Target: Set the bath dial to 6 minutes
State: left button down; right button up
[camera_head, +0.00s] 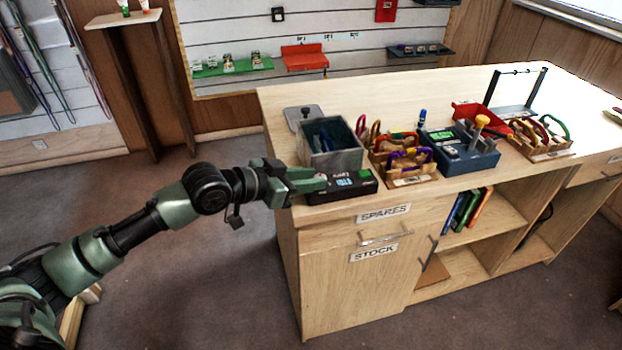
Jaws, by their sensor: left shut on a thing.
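The bath looks like the open grey tub (347,157) at the near left corner of the workbench. A low black control box (359,188) with a small lit display stands in front of it. My left gripper (322,182) reaches in from the left, level with the box, its fingertips at the box's left end. It is shut on what seems to be the bath dial. The fingers hide the dial, so its pointer and setting cannot be read. The display is too small to read. My right gripper is out of view.
A grey lid (301,117) lies behind the tub. Wooden racks with coloured carabiners (408,163) and a blue device (466,158) with a yellow knob stand to the right. The drawer labelled SPARES (383,214) is shut below. The bench top behind is mostly clear.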

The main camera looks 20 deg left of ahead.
pick_arm(q)
jog(key=shift+a+m+g+h, duration=0.1)
jog(key=shift+m+g+h, duration=0.2)
jog(key=shift+m+h, duration=0.1)
dwell(0.3)
jog(key=c, duration=1.2)
grip_release()
jog(key=shift+o, duration=0.2)
jog(key=shift+r, duration=0.1)
